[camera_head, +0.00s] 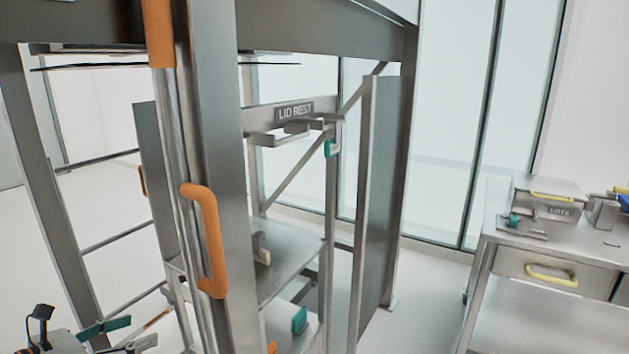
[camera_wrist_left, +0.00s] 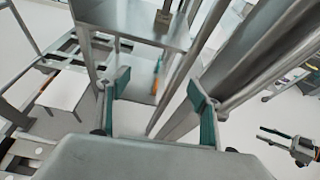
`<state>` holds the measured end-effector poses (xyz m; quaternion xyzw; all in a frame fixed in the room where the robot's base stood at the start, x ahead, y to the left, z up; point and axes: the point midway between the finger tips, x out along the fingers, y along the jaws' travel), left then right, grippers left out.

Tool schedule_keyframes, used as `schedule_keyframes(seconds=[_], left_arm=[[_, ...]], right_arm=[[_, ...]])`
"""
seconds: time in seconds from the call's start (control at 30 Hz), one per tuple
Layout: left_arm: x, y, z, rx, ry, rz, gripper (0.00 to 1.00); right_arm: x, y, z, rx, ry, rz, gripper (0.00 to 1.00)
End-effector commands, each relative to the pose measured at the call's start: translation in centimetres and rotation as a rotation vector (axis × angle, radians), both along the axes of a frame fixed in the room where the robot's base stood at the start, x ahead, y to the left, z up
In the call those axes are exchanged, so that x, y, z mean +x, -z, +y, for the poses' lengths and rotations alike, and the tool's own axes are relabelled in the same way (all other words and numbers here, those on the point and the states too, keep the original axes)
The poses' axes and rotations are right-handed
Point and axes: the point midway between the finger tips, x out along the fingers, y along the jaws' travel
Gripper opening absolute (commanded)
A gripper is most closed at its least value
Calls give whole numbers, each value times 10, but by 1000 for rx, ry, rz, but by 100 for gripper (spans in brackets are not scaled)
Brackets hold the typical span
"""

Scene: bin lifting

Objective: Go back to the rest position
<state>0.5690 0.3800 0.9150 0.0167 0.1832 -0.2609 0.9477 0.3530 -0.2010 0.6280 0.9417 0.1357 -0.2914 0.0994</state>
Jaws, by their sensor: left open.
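My left gripper (camera_head: 124,334) shows at the lower left corner of the head view, beside the steel frame, with teal finger pads. In the left wrist view its two teal-padded fingers (camera_wrist_left: 160,90) stand wide apart with nothing between them. Steel posts and a shelf of the frame lie beyond the fingers. A small grey two-fingered shape (camera_wrist_left: 292,146) at the right edge of the left wrist view looks like my right gripper; its opening is too small to judge. The right gripper does not show in the head view.
The tall steel frame (camera_head: 215,130) has an orange handle (camera_head: 207,240) and a LID REST bracket (camera_head: 294,111). A steel bench (camera_head: 500,225) with a LOTS box (camera_head: 560,210) and drawers stands at the right. Floor between frame and bench is clear.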

Motion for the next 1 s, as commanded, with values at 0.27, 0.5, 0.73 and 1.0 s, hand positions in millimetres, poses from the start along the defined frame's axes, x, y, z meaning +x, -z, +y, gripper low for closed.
schedule_keyframes(seconds=[0.27, 0.5, 0.73, 1.0], left_arm=[[-32, 39, -54, -613, -131, 179, 64], [-61, 88, -74, -1269, -410, 404, 64], [-108, 172, -91, -1863, -806, 665, 64], [-187, 264, -148, -2356, -1298, 970, 64]], right_arm=[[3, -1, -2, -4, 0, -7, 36], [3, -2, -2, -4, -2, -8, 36], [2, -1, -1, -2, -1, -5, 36], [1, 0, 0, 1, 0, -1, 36]])
